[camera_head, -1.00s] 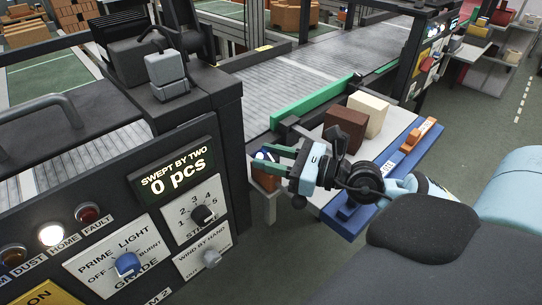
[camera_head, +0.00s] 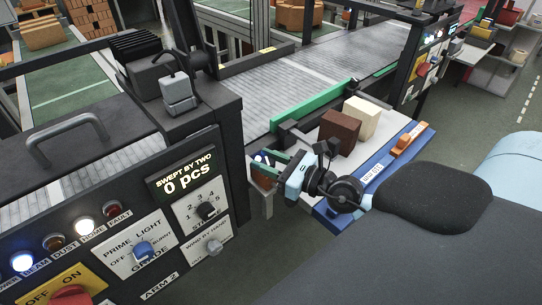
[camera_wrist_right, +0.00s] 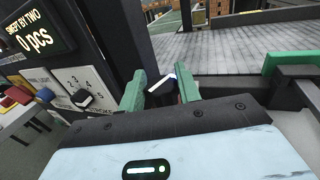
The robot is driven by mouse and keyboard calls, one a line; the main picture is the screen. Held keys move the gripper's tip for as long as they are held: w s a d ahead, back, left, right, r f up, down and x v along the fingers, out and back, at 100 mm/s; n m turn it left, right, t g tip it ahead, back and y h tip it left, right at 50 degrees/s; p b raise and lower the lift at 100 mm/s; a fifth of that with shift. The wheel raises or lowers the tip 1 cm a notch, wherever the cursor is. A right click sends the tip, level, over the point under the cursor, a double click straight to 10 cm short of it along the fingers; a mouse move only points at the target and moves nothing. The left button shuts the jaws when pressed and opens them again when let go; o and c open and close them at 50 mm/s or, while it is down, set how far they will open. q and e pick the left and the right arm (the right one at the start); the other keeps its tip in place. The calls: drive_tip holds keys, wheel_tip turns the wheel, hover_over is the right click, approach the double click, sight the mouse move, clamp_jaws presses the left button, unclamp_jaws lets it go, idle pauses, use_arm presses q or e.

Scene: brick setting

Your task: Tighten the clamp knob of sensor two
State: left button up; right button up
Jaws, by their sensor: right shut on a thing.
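My right gripper (camera_head: 268,168) reaches in from the right, beside the end post of the machine frame. Its two green fingers also show in the right wrist view (camera_wrist_right: 160,88). They are shut on a small dark knob (camera_wrist_right: 164,86) with a white bar across it and a blue glint; I take it to be the clamp knob of sensor two. Its label and most of its body are hidden, so how tight it sits cannot be seen. My left gripper is in neither view.
A control panel with a lit "SWEPT BY TWO 0 pcs" display (camera_head: 183,176) stands left of the gripper. Behind are a grey conveyor (camera_head: 300,85) and a green rail (camera_head: 300,112). A brown block (camera_head: 338,130) and a cream block (camera_head: 362,118) stand close to my right arm.

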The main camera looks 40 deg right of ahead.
drive_tip(key=o, duration=0.7)
drive_tip(key=shift+o, duration=1.3)
